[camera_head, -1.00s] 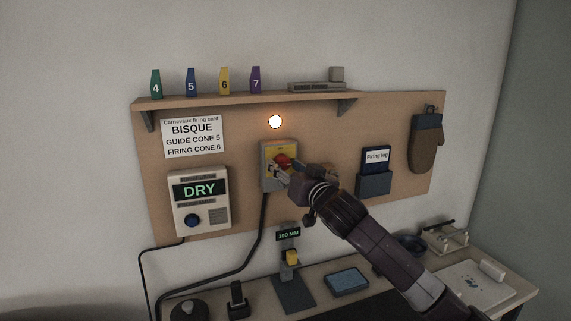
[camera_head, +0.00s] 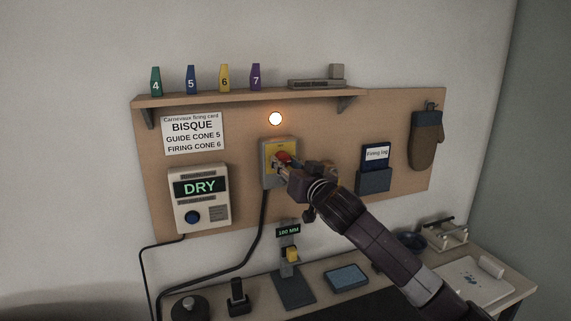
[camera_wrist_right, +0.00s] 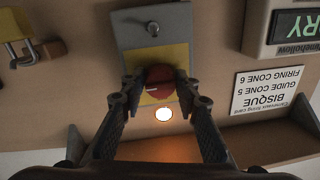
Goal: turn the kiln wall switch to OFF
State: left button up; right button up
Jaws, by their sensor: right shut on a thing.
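The kiln wall switch (camera_head: 268,179) is a grey box with a yellow plate and a red knob (camera_head: 283,156), mounted on the wooden wall board. My right gripper (camera_head: 281,162) reaches it from the lower right. In the right wrist view, which is turned upside down, the right gripper (camera_wrist_right: 160,88) has a finger on each side of the round red knob (camera_wrist_right: 159,82) and is shut on it. A short pale mark shows on the knob. Position labels on the yellow plate (camera_wrist_right: 155,58) cannot be read. My left gripper is not in view.
A lit lamp (camera_head: 275,119) glows above the switch. A box reading DRY (camera_head: 199,199) hangs to its left, a firing log holder (camera_head: 374,181) to its right. A shelf (camera_head: 250,97) runs above. A yellow padlock (camera_wrist_right: 17,30) hangs nearby in the wrist view.

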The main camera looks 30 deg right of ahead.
jog(key=n+p, duration=0.3)
jog(key=n, duration=0.1)
jog(key=shift+d+r, duration=0.1)
jog(key=shift+r, duration=0.15)
jog(key=n+p, duration=0.3)
jog(key=n, duration=0.1)
jog(key=shift+g+p, duration=0.35)
jog(key=shift+g, duration=0.05)
jog(key=n+p, duration=0.3)
jog(key=n, duration=0.1)
jog(key=shift+r+n, duration=0.1)
jog(key=shift+n, duration=0.2)
jog(key=n+p, duration=0.2)
jog(key=n, duration=0.2)
jog(key=shift+h, duration=0.3)
jog(key=shift+p, duration=0.3)
jog(key=o, duration=1.2)
jog(key=shift+c, duration=0.2)
